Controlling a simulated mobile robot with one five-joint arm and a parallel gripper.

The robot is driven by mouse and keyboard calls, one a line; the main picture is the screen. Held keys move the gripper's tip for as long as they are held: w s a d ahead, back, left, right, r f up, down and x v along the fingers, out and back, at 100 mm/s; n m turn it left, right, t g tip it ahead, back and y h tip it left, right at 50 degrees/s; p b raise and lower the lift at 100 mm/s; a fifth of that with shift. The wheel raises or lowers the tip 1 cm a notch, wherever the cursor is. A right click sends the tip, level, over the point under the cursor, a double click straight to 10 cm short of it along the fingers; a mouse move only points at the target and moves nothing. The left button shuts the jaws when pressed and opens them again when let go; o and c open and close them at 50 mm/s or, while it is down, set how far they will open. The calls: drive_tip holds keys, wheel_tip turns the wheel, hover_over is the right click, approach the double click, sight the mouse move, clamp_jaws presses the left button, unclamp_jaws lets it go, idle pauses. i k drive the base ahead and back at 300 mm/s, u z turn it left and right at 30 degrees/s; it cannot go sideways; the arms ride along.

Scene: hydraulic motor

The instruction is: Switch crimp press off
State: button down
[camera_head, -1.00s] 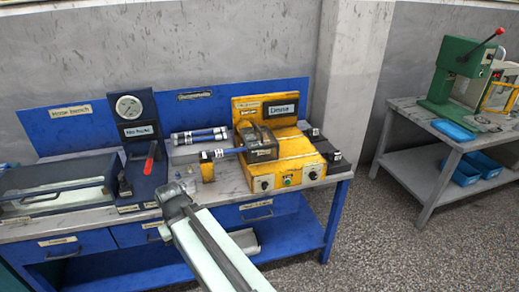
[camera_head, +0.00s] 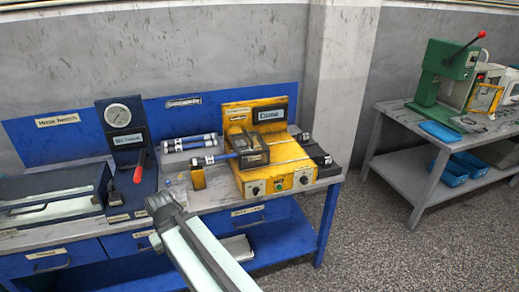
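The yellow machine (camera_head: 279,178), which looks like the crimp press, stands at the right end of the blue workbench. Its front panel has a green button (camera_head: 279,186) between two dark round knobs, one on the left (camera_head: 257,189) and one on the right (camera_head: 304,180). A small display (camera_head: 271,115) on its back plate seems to read "Done".
A dark gauge stand (camera_head: 125,135) with a red lever (camera_head: 140,166) is left of my gripper. Blue-white cylinders (camera_head: 190,142) lie behind. A green press (camera_head: 447,72) stands on a grey table (camera_head: 395,108) at right. The speckled floor (camera_head: 365,235) between is clear.

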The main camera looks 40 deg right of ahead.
sight(256, 190)
drive_tip(key=z, duration=0.4)
drive_tip(key=k, duration=1.15)
drive_tip(key=u, duration=0.9)
drive_tip(key=i, duration=1)
drive_tip(key=z, duration=0.05)
